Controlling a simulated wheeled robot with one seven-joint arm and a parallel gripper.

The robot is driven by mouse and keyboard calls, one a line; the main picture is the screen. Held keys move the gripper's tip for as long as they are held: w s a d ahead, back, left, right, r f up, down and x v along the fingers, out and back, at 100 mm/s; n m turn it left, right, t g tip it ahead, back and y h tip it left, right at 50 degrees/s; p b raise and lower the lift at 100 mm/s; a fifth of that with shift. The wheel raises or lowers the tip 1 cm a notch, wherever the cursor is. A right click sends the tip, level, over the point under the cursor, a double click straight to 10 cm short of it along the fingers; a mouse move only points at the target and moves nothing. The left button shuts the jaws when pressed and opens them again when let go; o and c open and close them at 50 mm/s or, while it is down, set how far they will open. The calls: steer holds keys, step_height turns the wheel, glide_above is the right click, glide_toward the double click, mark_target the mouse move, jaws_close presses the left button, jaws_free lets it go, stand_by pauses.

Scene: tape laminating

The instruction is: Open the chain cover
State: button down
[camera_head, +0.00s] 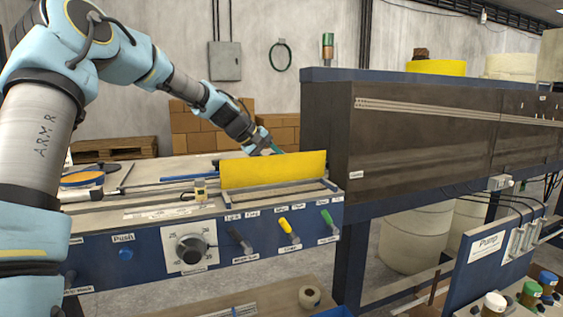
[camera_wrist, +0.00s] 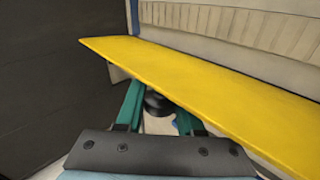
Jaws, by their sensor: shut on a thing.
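The yellow chain cover (camera_head: 273,170) stands raised, near upright, along the far side of a shallow framed recess on the machine top. In the wrist view, the cover (camera_wrist: 215,85) runs across the picture as a long yellow panel. My gripper (camera_head: 273,150) is at the cover's far side, near the middle of its top edge. In the wrist view, my gripper (camera_wrist: 158,98) has its two teal fingers reaching to the cover's edge, with a dark round part (camera_wrist: 156,102) between them. It is shut on the cover, but the cover hides the fingertips and the exact contact.
A control panel (camera_head: 140,250) with a dial (camera_head: 191,250) and coloured levers (camera_head: 287,230) fronts the machine. A tall dark housing (camera_head: 420,140) stands close to the cover's right end. Cardboard boxes (camera_head: 195,125) are stacked behind. The space above the cover looks clear.

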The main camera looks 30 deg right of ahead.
steer(key=shift+w, duration=0.1)
steer(key=c, duration=0.5)
jaws_free()
steer(key=shift+c, duration=0.2)
steer(key=shift+a, duration=0.1)
steer(key=b+v, duration=0.3)
steer(key=v, duration=0.7)
steer(key=shift+a+r+b, duration=0.2)
steer(key=shift+r+b, duration=0.05)
steer(key=shift+b, duration=0.15)
